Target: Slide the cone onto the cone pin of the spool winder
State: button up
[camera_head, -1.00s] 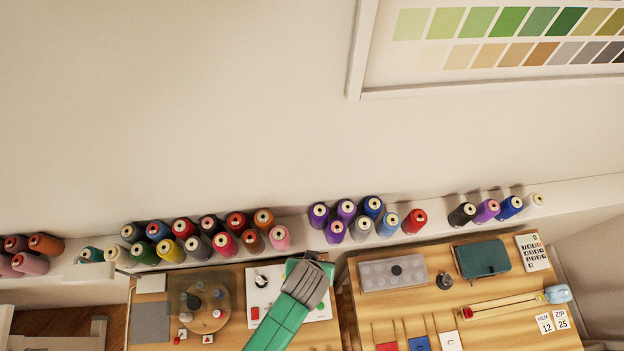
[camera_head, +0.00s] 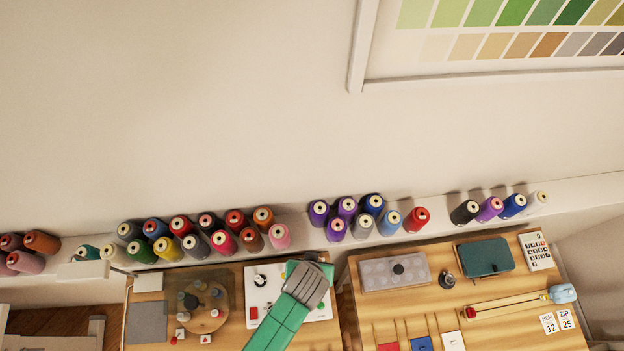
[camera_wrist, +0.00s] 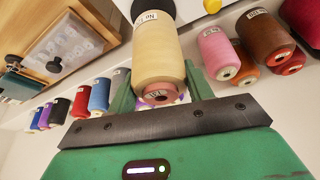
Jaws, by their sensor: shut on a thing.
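In the wrist view my gripper (camera_wrist: 158,88) is shut on a cream-yellow thread cone (camera_wrist: 158,45). The cone sits between the two green fingers, with a white label on its far part and a pinkish, hollow end towards the camera. In the head view my gripper (camera_head: 305,278) is over a white panelled device with a red switch, which looks like the spool winder (camera_head: 262,298). The held cone is hidden there by my gripper. The cone pin cannot be made out in either view, so I cannot tell whether the cone touches it.
Many thread cones (camera_head: 226,241) stand along the wall shelf behind the tables. A round wooden stand with small bottles (camera_head: 205,316) is left of the winder. On the right table are a clear-lidded box (camera_head: 380,274), a teal case (camera_head: 486,258) and a calculator (camera_head: 536,251).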

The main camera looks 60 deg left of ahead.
jog(key=shift+f+b, duration=1)
jog(key=shift+f, duration=0.65)
jog(key=o, duration=1.2)
jog(key=shift+c, duration=0.2)
jog(key=v, duration=0.7)
jog(key=shift+r, duration=0.35)
jog(key=shift+d, duration=0.1)
